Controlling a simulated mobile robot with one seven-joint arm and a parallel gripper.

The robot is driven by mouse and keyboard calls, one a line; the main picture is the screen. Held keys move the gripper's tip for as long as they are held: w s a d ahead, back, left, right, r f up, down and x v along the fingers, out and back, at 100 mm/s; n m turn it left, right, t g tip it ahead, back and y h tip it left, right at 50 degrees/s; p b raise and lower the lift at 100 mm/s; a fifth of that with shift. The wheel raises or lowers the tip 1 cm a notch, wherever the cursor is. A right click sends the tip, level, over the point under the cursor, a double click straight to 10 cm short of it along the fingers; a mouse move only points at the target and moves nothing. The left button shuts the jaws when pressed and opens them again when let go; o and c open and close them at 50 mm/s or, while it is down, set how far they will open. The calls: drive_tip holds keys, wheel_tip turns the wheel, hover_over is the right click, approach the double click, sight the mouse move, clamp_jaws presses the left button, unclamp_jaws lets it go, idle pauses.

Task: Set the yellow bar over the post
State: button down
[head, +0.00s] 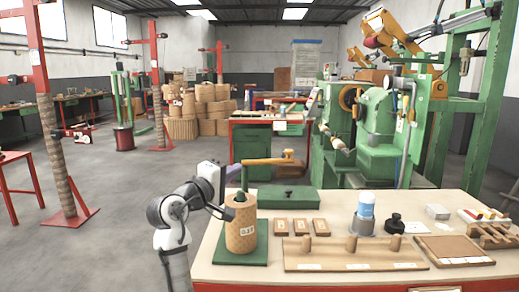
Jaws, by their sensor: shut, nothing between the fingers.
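The yellow bar (266,161) is raised above the far left part of the table, roughly level, with a rounded knob near its right end. Its left end is above and slightly right of a tan coil (241,226), which stands upright around a green post (240,197); only the post's top shows. Whether the bar touches anything there cannot be told. My gripper (229,190) is just left of the bar's left end, beside and above the coil. It is shut and empty; its fingertips are small and hard to make out.
The coil stands on a green plate (239,252). Right of it are a closed green box (287,198), several small brown blocks (301,227), a wooden board with three pegs (330,261), a blue-topped bottle (366,206) and a black pot (394,224). Green machines stand behind.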

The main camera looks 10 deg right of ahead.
drive_tip(key=shift+w+d+f+g, duration=0.2)
drive_tip(key=shift+d+f+g, duration=0.05)
drive_tip(key=shift+d+g, duration=0.3)
drive_tip(key=shift+d, duration=0.1)
drive_tip(key=x, duration=0.6)
drive_tip(key=p+x, duration=0.1)
drive_tip(key=x, duration=0.6)
drive_tip(key=p+x, duration=0.1)
drive_tip(key=x, duration=0.6)
drive_tip(key=shift+r, duration=0.35)
drive_tip(key=shift+s+p, duration=0.55)
drive_tip(key=shift+s, duration=0.15)
drive_tip(key=s+a+m+g+h+p, duration=0.4)
drive_tip(key=s+a+m+g, duration=0.2)
drive_tip(key=s+a+g, duration=0.2)
drive_tip(key=shift+s+a+m+g+h, duration=0.35)
drive_tip(key=shift+s+g, duration=0.1)
drive_tip(key=shift+s, duration=0.1)
